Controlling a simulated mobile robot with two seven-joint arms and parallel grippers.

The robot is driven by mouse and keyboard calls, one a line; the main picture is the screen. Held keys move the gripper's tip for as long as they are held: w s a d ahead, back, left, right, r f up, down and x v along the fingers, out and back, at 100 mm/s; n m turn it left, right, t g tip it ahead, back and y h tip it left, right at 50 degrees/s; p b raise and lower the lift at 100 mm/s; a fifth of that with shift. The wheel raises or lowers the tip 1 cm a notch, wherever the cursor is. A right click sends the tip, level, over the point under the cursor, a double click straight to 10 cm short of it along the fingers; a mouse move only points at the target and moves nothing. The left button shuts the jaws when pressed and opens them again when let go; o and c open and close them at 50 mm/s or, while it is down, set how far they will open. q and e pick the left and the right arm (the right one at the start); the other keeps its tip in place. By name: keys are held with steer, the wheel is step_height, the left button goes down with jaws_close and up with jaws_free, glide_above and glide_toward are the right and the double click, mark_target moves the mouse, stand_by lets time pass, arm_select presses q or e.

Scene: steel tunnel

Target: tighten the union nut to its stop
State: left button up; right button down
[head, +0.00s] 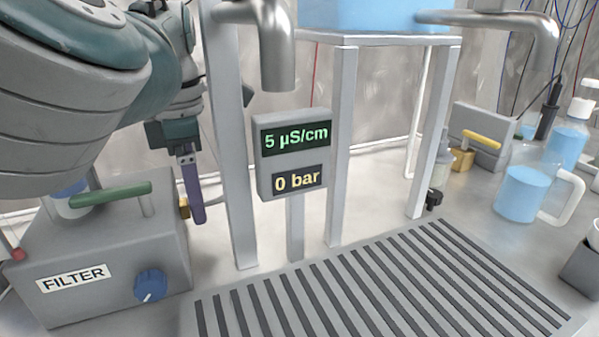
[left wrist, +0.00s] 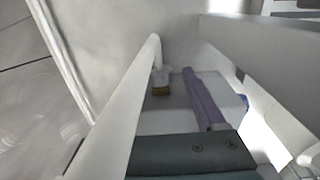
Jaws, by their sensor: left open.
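A small brass-coloured nut (head: 184,206) shows at the right side of the grey filter box (head: 105,255), partly hidden. In the left wrist view a brass-coloured ring (left wrist: 161,91) sits at the end of a pale fitting, and it looks like the same nut. My left gripper (head: 196,208) points down just right of the nut in the head view. Its purple finger also shows in the left wrist view (left wrist: 201,98), to the right of the ring with a gap between. The gripper is open and holds nothing that I can see. My right gripper is out of view.
A display (head: 293,154) reads 5 µS/cm and 0 bar. Metal posts (head: 342,150) and a slotted drain grate (head: 380,285) stand ahead. A green handle (head: 110,193) tops the filter box. A second brass fitting (head: 462,158) and a jug (head: 523,191) are at right.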

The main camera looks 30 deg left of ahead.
arm_select(q)
steer(key=shift+f, duration=0.45)
jaws_close()
stand_by(0.3)
